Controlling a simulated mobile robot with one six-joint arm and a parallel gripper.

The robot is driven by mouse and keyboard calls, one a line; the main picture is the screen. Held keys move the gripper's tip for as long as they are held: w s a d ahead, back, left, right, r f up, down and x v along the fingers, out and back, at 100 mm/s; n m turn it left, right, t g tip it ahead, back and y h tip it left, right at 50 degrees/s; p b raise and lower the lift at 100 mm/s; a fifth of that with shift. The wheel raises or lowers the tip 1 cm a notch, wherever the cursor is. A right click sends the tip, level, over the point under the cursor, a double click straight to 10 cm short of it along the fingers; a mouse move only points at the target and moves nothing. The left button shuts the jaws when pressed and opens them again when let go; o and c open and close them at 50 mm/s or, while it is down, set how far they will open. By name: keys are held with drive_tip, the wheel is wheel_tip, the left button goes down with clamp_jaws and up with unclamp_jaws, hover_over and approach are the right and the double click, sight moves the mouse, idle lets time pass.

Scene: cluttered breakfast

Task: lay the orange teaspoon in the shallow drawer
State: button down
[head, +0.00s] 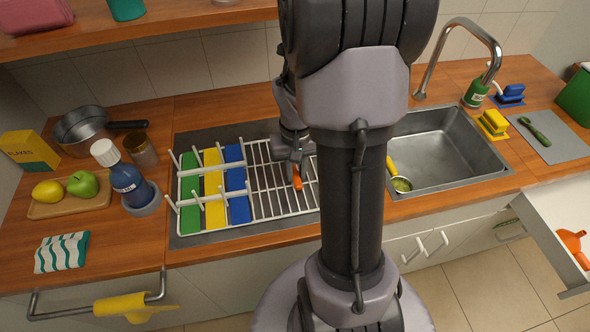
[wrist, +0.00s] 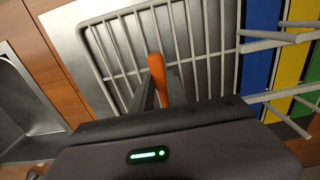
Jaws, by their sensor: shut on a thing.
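My gripper (head: 296,165) is over the right part of the white dish rack (head: 265,195), shut on the orange teaspoon (head: 297,180). In the wrist view the orange teaspoon (wrist: 157,75) shows between the two fingers (wrist: 160,92), in front of the rack's wires; much of it is hidden. I cannot tell whether it touches the rack. A drawer (head: 548,232) stands open at the far right of the head view, cut off by the picture edge. An orange object (head: 573,242) lies in it.
Green, yellow and blue boards (head: 214,190) stand among the rack's prongs on the left. The sink (head: 445,150), with a yellow-handled strainer (head: 401,184), lies between rack and drawer. A tall tap (head: 455,30) rises behind it. My arm hides part of the counter.

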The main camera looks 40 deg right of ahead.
sight(296, 174)
drive_tip(key=shift+r+p, duration=2.1)
drive_tip(key=shift+r, duration=0.4)
drive_tip(key=shift+r, duration=0.1)
